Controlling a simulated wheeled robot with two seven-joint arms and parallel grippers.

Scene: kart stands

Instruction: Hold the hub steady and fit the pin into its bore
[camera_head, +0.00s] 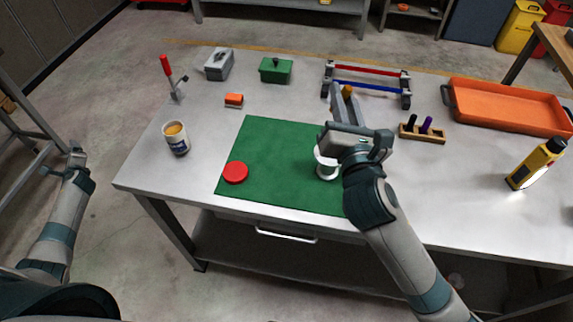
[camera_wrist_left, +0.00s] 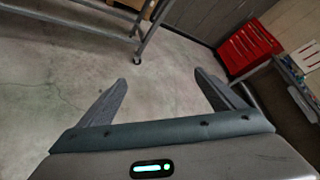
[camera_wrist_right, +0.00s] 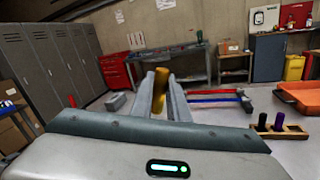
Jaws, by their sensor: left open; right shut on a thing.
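A yellow-gold pin (camera_wrist_right: 160,88) is between the fingertips of my right gripper (camera_wrist_right: 163,98). In the head view the pin (camera_head: 347,90) shows at the far end of my right gripper (camera_head: 345,100), whose fingers point to the back of the table. A white round piece (camera_head: 325,171), which looks like the hub, stands on the green mat. My right gripper's body partly covers it, and its bore is hidden. My left gripper (camera_head: 77,155) is off the table's left side. In the left wrist view it (camera_wrist_left: 160,85) is open and empty over bare floor.
A red disc (camera_head: 235,173) lies on the green mat (camera_head: 262,145). A can (camera_head: 176,138) stands left of it. A rack with red and blue bars (camera_head: 368,81), a wooden block with dark pegs (camera_head: 422,130) and an orange tray (camera_head: 510,107) stand behind and right. The mat's middle is clear.

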